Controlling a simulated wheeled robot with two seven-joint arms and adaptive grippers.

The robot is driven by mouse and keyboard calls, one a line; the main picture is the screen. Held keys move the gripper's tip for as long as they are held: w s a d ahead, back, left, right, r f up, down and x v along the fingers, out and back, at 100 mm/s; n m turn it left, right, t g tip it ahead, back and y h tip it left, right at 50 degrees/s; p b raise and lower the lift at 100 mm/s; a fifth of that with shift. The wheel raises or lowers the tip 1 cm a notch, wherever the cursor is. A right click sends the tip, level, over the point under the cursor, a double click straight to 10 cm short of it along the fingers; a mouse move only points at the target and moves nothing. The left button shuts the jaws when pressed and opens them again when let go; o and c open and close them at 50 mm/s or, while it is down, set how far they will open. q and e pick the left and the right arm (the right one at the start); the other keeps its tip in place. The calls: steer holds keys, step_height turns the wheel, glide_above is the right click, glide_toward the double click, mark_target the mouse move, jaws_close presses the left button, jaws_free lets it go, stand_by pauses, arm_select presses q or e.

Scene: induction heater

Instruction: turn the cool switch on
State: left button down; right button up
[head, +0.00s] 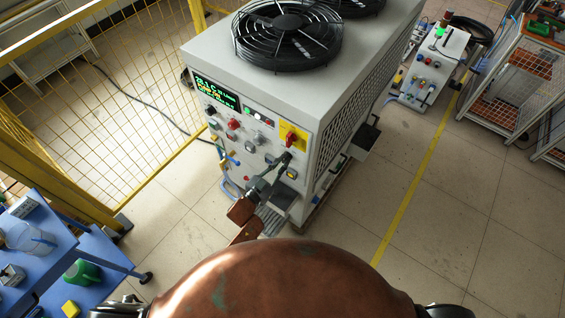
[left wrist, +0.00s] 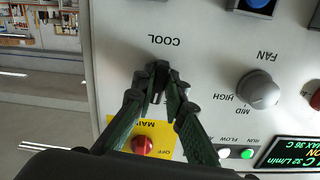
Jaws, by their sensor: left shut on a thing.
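The cool switch is a black knob (left wrist: 157,72) beside the upside-down COOL label in the left wrist view. My left gripper (left wrist: 157,90) is shut on this knob, with one finger on each side, and the fingers hide part of it. In the head view the left gripper (head: 284,160) reaches the right part of the front panel of the white cabinet (head: 313,100), below the red knob on a yellow plate. There the knob is mostly hidden by the fingers, and its setting cannot be told. My right gripper is not in view.
The red main knob (left wrist: 143,145) on its yellow plate is close to the fingers. The grey fan knob (left wrist: 258,89) and a lit display (head: 216,92) share the panel. A yellow mesh fence (head: 120,90) and a blue table (head: 40,255) stand left. The floor (head: 430,230) at right is clear.

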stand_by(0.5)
arm_select(q)
steer(key=c, duration=2)
jaws_free()
steer(key=shift+o, duration=0.2)
steer(key=v, duration=1.2)
